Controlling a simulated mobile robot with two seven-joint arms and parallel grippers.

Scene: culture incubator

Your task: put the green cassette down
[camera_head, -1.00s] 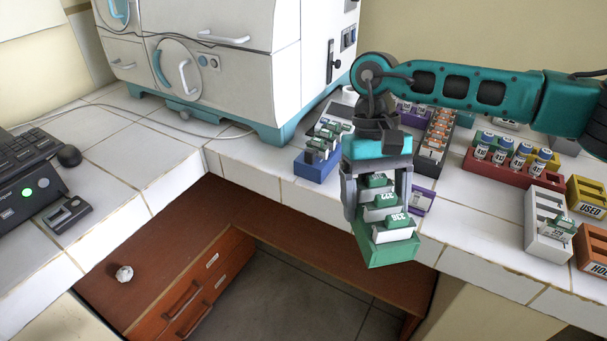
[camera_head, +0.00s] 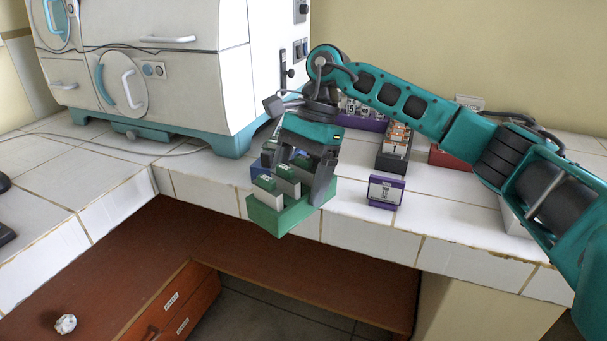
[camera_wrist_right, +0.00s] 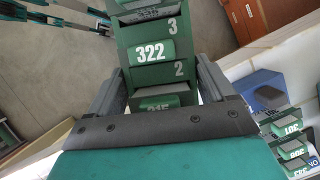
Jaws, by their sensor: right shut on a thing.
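The green cassette (camera_head: 283,216) is a green rack holding several green-and-white numbered blocks. My right gripper (camera_head: 303,179) is shut on it and holds it tilted, in front of and over the front edge of the white tiled counter. In the right wrist view the green cassette (camera_wrist_right: 184,68) lies between the two grey fingers, with a block marked 322 and the numbers 2 and 3 on its face. Its underside is hidden, so I cannot tell whether it touches the counter edge. My left gripper is not in view.
A blue rack (camera_head: 257,170) is partly hidden behind the cassette; it also shows in the right wrist view (camera_wrist_right: 257,88). A purple-framed sign (camera_head: 386,191) stands to the right, near a dark rack (camera_head: 394,152). The white incubator (camera_head: 190,75) stands behind. Tiles around the sign are clear.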

